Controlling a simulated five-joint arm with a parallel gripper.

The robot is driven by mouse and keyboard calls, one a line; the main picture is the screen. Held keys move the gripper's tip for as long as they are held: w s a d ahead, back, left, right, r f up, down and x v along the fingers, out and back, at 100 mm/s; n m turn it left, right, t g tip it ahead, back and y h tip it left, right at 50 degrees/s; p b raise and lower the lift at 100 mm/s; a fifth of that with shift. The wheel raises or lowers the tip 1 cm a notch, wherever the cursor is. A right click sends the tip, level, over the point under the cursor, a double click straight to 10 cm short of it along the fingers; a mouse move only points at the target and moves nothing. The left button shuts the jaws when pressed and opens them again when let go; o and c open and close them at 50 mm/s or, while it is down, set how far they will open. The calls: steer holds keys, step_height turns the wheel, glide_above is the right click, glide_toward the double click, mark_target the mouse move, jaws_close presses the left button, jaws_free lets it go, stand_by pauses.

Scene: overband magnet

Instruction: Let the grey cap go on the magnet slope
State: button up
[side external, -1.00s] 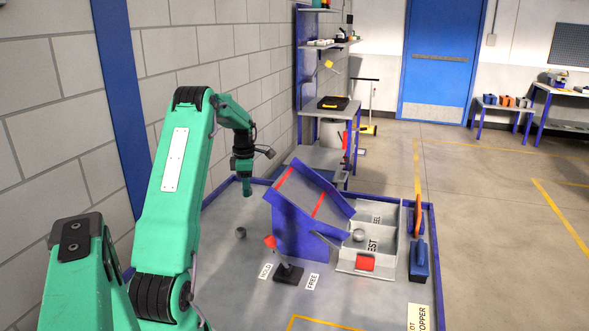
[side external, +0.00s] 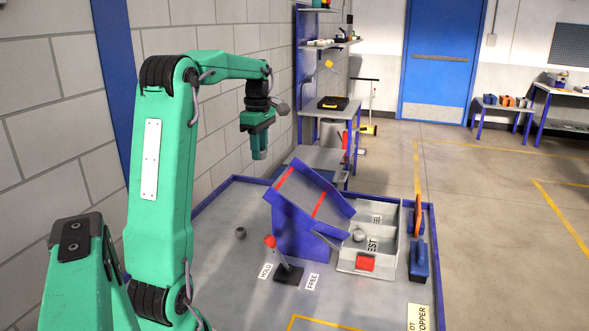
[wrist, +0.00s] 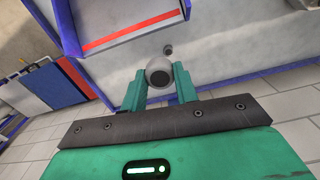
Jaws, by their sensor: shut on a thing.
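My gripper (side external: 259,155) hangs above and behind the magnet slope, at its upper left, well clear of the slope. In the wrist view its two fingers (wrist: 160,88) are shut on a round grey cap (wrist: 160,72) with a dark centre. The held cap is not plain in the side view. The slope (side external: 312,192) is a grey tilted plate with blue edges and two red stripes on a blue stand, falling to the right. Part of the slope (wrist: 130,35) shows at the top of the wrist view.
A grey piece (side external: 240,233) lies on the bench left of the slope. A round grey piece (side external: 359,236) is in the divided tray (side external: 367,258) at the slope's foot. A red-topped lever (side external: 271,242) stands in front, between labels HOLD (side external: 265,271) and FREE (side external: 313,282).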

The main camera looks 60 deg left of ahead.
steer(key=shift+s+d+r+m, duration=0.1)
steer(key=shift+d+r+m, duration=0.2)
steer(key=shift+d+r, duration=0.3)
steer(key=shift+f, duration=0.15)
steer(key=shift+f, duration=2.4)
steer(key=shift+w+d+f, duration=1.25)
steer(key=shift+w+d, duration=0.1)
steer(key=shift+w, duration=0.05)
steer(key=shift+w+d+f, duration=1.2)
steer(key=shift+w+d, duration=0.15)
steer(key=o, duration=1)
steer(key=shift+o, duration=0.2)
